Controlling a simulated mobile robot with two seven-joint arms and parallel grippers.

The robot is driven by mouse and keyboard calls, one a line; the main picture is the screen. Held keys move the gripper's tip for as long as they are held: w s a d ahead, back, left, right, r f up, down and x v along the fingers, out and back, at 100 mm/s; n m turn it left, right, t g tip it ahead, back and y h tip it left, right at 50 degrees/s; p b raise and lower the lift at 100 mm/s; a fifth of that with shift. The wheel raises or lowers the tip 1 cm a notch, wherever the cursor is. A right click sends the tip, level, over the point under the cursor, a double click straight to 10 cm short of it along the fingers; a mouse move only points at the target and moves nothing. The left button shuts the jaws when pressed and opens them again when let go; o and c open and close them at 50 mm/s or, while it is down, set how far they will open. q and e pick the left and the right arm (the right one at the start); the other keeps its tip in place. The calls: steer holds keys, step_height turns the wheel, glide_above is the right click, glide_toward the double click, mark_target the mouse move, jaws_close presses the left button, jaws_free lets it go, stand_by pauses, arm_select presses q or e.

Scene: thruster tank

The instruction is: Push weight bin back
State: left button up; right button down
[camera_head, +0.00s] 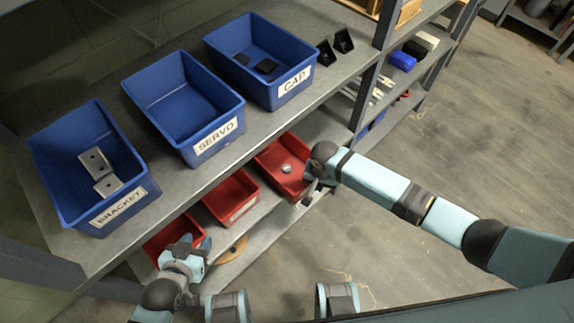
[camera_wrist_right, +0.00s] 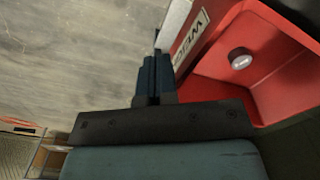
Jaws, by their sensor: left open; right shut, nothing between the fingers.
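The weight bin is a red open bin (camera_head: 268,160) at the right end of the lower shelf in the head view. In the right wrist view it (camera_wrist_right: 213,72) fills the upper right, with a white label partly readable on its front. A round metal weight (camera_head: 287,169) lies in it and also shows in the right wrist view (camera_wrist_right: 240,58). My right gripper (camera_head: 308,194) is shut and empty, close to the bin's front right corner; I cannot tell if it touches. My left gripper (camera_head: 188,245) is open at the leftmost red bin (camera_head: 158,246), partly hiding it.
Another red bin (camera_head: 232,197) stands between them. Blue bins for bracket (camera_head: 122,213), servo (camera_head: 215,142) and cap (camera_head: 292,85) stand on the upper shelf (camera_head: 165,218), overhanging the lower one. A grey post (camera_head: 368,92) rises right of the weight bin. The floor (camera_head: 440,150) is clear.

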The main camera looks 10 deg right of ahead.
arm_select(q)
steer(key=shift+f, duration=0.35)
arm_select(e)
step_height(320, 180, down, 4)
steer(key=shift+f, duration=0.15)
stand_by(1.2)
stand_by(0.3)
steer(key=b, duration=0.2)
glide_above(299, 183)
steer(key=s+d, duration=0.2)
steer(key=shift+a, duration=0.25)
steer(key=shift+w+a+b, duration=0.5)
steer(key=shift+w+a, duration=0.1)
steer(key=shift+w, duration=0.2)
steer(key=shift+w+a+b, duration=0.45)
steer(key=shift+w+a, duration=0.1)
steer(key=shift+w, duration=0.2)
steer(key=shift+s+d+p, duration=0.25)
steer(key=shift+s+p, duration=0.05)
steer(key=shift+p, duration=0.3)
arm_select(q)
steer(key=shift+w+d+f, duration=0.15)
steer(key=shift+w+d, duration=0.05)
steer(key=shift+w, duration=0.05)
arm_select(e)
steer(key=shift+s+d, duration=0.15)
steer(key=shift+s, duration=0.05)
